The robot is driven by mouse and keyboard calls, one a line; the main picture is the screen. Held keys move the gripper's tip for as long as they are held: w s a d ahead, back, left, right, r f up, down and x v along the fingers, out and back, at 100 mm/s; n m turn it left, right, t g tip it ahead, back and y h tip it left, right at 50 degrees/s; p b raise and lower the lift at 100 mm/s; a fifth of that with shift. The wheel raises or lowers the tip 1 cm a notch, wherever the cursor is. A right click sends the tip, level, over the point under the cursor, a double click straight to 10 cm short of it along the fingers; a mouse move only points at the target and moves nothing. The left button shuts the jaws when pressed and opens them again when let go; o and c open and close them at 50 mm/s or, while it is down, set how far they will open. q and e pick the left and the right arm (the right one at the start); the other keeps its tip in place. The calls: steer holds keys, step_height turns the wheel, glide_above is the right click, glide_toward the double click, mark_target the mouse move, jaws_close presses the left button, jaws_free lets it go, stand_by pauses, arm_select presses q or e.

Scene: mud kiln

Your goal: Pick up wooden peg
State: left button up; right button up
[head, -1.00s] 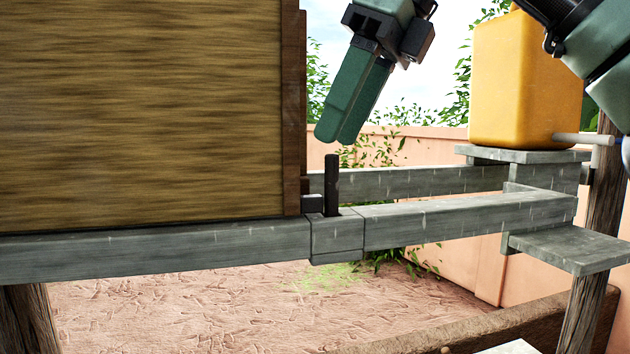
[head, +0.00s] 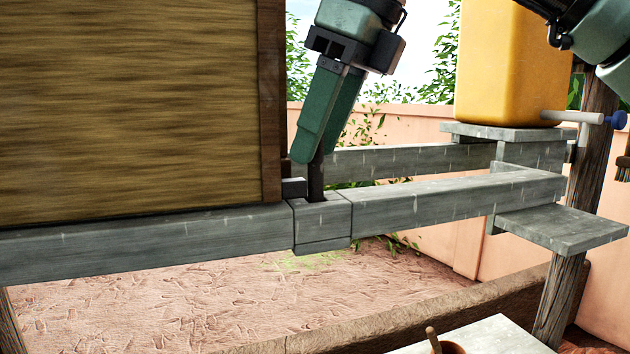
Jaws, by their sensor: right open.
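The wooden peg (head: 316,182) is a dark, slim post. It stands upright at the joint block of the grey beam, just right of the large wooden panel. My right gripper (head: 311,158) has two green fingers pointing down at a slant. It is open, with its fingertips at the upper part of the peg. The fingers hide the peg's top, and I cannot tell whether they touch it.
The wooden panel (head: 135,110) stands close on the left. The grey beam (head: 430,200) runs right to a stepped shelf (head: 560,228). A yellow container (head: 508,70) with a tap stands at upper right. A small pot (head: 452,348) with a stick sits at the bottom.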

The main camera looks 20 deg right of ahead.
steer(key=shift+s, duration=0.15)
steer(key=shift+c, duration=0.5)
jaws_close()
stand_by(0.7)
